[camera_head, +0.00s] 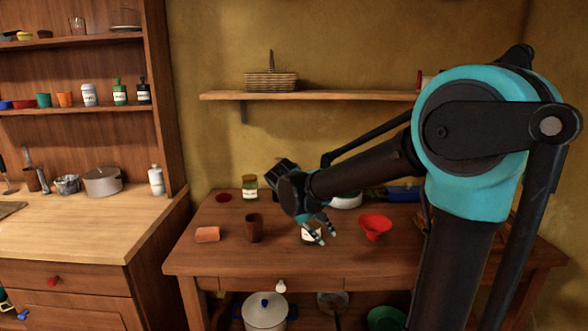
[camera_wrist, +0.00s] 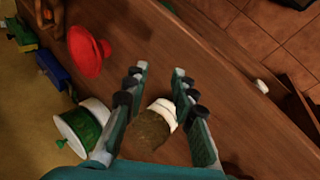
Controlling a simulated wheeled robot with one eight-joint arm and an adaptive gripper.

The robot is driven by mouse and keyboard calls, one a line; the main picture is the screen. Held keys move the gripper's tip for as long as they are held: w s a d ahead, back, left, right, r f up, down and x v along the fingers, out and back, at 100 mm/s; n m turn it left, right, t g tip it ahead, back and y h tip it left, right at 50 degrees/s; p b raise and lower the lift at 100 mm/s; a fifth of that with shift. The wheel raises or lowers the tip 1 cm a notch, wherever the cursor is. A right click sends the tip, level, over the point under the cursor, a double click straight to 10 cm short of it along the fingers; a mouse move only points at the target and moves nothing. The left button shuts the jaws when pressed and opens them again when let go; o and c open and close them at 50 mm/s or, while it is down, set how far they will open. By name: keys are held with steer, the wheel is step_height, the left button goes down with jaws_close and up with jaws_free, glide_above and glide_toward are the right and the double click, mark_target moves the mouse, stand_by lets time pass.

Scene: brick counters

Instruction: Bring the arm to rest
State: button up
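My gripper (camera_head: 316,230) hangs low over the wooden table, at the end of my outstretched arm. Its two fingers stand apart, and it also shows open in the wrist view (camera_wrist: 160,76). A small jar with a pale label (camera_head: 307,236) stands on the table right by the fingers, partly hidden by them. In the wrist view a jar with brown contents and a white band (camera_wrist: 153,130) lies between the two fingers, with gaps visible at its sides. I cannot tell whether a finger touches it.
A red funnel (camera_head: 375,226) stands close to the right of my gripper. A brown cup (camera_head: 254,228), an orange cup (camera_head: 207,234) and a lidded jar (camera_head: 250,187) are to the left. A wall shelf (camera_head: 320,96) with a basket (camera_head: 271,77) is above.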

steer(key=s+d+f+m+y, duration=0.2)
steer(key=s+d+f, duration=0.3)
steer(key=s, duration=0.3)
steer(key=s+d+f+m+t+y, duration=0.1)
steer(key=s+d+f+y, duration=0.2)
steer(key=s+d+f, duration=0.2)
steer(key=s+f, duration=0.3)
steer(key=shift+s+f+m, duration=0.15)
steer(key=shift+f+m, duration=0.05)
steer(key=shift+m, duration=0.2)
steer(key=shift+d, duration=0.1)
